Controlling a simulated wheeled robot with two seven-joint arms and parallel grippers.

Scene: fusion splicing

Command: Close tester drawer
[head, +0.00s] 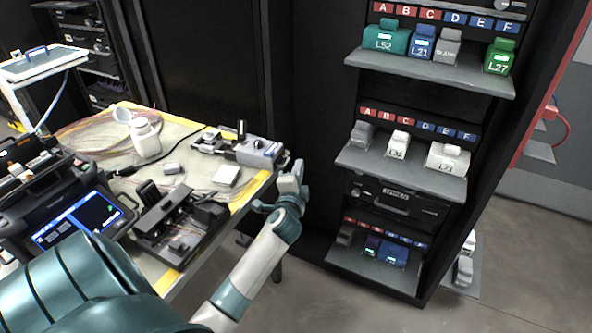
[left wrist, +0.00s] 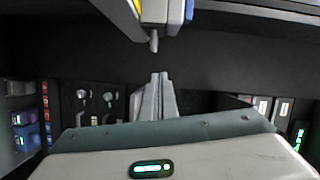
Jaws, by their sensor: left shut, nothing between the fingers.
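The black drawer front (head: 400,201) with a handle and a small pale label is in the rack at the right of the head view. It sits between the middle and lower grey shelves and looks about flush with the rack; a small gap cannot be ruled out. I cannot read its label for certain. My left gripper (head: 294,173) is shut and empty, beyond the table's right corner and left of the drawer front, apart from it. Its closed fingers also show in the left wrist view (left wrist: 158,88). My right gripper is not in view.
The middle shelf (head: 380,167) and lower shelf (head: 345,258) jut out above and below the drawer front and bear small modules. The table (head: 187,129) on the left holds a screen device (head: 82,220), a white bottle (head: 145,138) and instruments. Floor between table and rack is clear.

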